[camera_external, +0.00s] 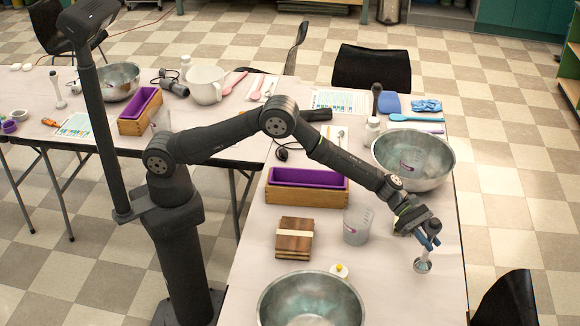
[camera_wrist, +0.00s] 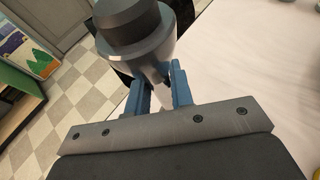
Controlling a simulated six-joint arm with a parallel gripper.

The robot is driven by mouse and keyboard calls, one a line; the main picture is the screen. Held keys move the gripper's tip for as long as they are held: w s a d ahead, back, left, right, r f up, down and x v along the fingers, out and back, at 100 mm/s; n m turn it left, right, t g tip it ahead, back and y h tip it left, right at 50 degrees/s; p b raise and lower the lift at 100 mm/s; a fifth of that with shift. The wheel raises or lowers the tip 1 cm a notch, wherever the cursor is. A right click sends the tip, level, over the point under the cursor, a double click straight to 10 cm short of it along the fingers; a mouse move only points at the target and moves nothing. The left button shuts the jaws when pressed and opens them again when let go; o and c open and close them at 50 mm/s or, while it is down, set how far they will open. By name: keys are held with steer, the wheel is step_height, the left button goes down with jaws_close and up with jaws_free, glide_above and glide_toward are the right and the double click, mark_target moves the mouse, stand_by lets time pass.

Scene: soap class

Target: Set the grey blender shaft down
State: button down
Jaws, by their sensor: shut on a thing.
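The grey blender shaft (camera_external: 423,266) is in my gripper (camera_external: 428,242) at the right side of the table in the external view. The shaft points downward, with its bell-shaped end below the fingers. I cannot tell whether that end touches the table. In the wrist view, the blue fingers of my gripper (camera_wrist: 160,88) are shut on the shaft (camera_wrist: 137,28), whose dark grey collar and lighter body fill the top middle. The shaft's far end is hidden in the wrist view.
A large metal bowl (camera_external: 430,181) stands behind my gripper and another bowl (camera_external: 310,282) at the front. A clear measuring cup (camera_external: 357,238), wooden block (camera_external: 294,240) and wooden box with purple liner (camera_external: 307,198) are to the left. The table's right edge is close. Bare table lies around the shaft.

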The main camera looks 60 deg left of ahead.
steer(key=shift+w+f, duration=0.3)
steer(key=shift+f, duration=1.75)
steer(key=shift+f, duration=0.1)
steer(key=c, duration=1.3)
jaws_free()
steer(key=shift+f, duration=0.1)
steer(key=shift+o, duration=0.2)
steer(key=shift+a+r, duration=0.25)
steer(key=v, duration=1.1)
steer(key=shift+a, duration=0.3)
steer(key=shift+d, duration=0.1)
